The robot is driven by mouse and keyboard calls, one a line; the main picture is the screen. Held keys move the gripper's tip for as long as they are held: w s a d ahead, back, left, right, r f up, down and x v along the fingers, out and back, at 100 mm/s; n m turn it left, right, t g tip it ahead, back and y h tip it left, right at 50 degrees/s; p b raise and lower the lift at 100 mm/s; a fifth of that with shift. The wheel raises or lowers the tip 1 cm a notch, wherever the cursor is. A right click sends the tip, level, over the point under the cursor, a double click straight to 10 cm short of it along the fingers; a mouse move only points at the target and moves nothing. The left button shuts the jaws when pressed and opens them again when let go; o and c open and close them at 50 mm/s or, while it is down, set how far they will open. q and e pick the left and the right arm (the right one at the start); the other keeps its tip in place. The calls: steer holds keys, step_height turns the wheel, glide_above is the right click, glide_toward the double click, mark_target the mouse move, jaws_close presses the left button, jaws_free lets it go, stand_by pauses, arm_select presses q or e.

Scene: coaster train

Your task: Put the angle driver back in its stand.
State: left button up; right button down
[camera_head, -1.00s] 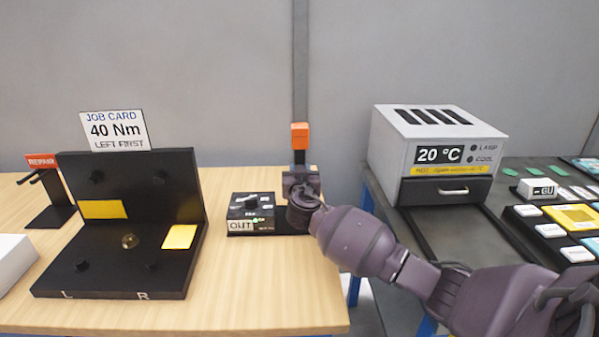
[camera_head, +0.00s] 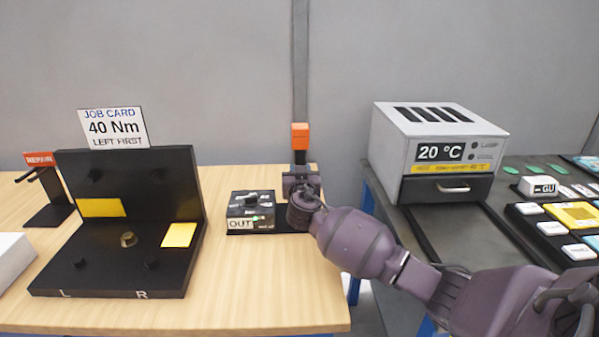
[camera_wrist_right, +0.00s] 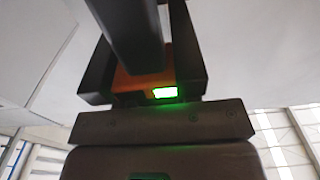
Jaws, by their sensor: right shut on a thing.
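The angle driver (camera_head: 300,137) shows in the head view as an upright tool with an orange top and a dark part below. My right gripper (camera_head: 300,178) is shut on it, above the back right part of the left table. In the right wrist view the orange and dark driver body (camera_wrist_right: 133,82), with a lit green patch, sits between the two dark fingers of the right gripper (camera_wrist_right: 145,70). A black base plate (camera_head: 240,233) lies below; I cannot tell whether the driver touches it. My gripper and wrist hide the driver's lower end and any stand there. My left gripper is out of view.
A dial box marked OUT (camera_head: 250,212) stands close left of my right gripper. A black fixture (camera_head: 110,270) with a job card (camera_head: 113,128) is further left. A grey oven (camera_head: 435,150) stands right on the other table. Bare wood lies in front.

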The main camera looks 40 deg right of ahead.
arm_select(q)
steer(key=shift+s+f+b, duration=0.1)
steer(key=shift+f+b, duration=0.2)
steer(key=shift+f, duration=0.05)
arm_select(e)
steer(key=shift+f, duration=0.2)
steer(key=c, duration=0.8)
jaws_free()
steer(key=shift+f, duration=0.3)
steer(key=shift+r, duration=0.1)
steer(key=v, duration=0.3)
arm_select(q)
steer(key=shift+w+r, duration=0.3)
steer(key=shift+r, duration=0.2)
arm_select(e)
steer(key=v, duration=0.7)
steer(key=shift+s+a+r, duration=0.15)
steer(key=shift+s+a, duration=0.05)
steer(key=shift+s, duration=0.15)
